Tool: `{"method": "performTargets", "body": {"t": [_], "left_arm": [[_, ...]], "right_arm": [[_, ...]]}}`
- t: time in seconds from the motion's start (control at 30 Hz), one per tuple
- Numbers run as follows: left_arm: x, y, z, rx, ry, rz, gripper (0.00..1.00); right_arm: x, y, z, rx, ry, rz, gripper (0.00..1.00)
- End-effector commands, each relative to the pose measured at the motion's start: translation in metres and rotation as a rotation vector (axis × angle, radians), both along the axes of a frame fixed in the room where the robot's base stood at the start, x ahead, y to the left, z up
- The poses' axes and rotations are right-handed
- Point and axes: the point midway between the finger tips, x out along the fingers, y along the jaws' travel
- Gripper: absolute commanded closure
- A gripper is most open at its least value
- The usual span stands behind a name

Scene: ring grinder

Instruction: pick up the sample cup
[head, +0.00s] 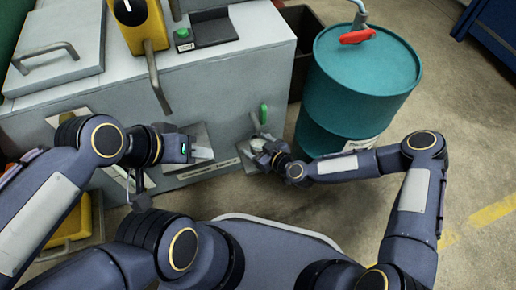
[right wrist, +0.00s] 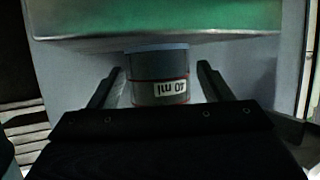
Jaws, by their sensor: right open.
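In the head view my right gripper (head: 262,150) is low at the front of the grey machine, beside the teal drum; I cannot clearly make out the cup there. My left gripper (head: 192,148) is in front of the machine's left part, and its fingers are not clear.
The grey machine (head: 225,75) fills the back, with a green lever (head: 263,114) above my right gripper. A teal drum (head: 350,95) with a red-handled tap stands close on the right. A dark bin (head: 301,30) is behind it. Open floor lies to the right.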

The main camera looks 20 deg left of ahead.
Motion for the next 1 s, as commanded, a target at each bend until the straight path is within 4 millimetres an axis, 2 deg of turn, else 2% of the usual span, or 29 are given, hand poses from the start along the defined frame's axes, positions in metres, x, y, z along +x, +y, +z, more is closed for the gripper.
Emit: {"method": "performTargets", "body": {"t": [0.17, 0.6, 0.83, 1.0], "left_arm": [[0.000, 0.000, 0.001, 0.000, 0.000, 0.000, 0.64], [0.000, 0.000, 0.001, 0.000, 0.000, 0.000, 0.64], [0.000, 0.000, 0.002, 0.000, 0.000, 0.000, 0.64], [0.000, 0.000, 0.012, 0.000, 0.000, 0.000, 0.64]], "right_arm": [[0.000, 0.000, 0.001, 0.000, 0.000, 0.000, 0.27], [0.000, 0.000, 0.001, 0.001, -0.001, 0.000, 0.82], [0.000, 0.000, 0.003, 0.000, -0.001, 0.000, 0.82], [0.000, 0.000, 0.017, -0.001, -0.003, 0.001, 0.82]]}}
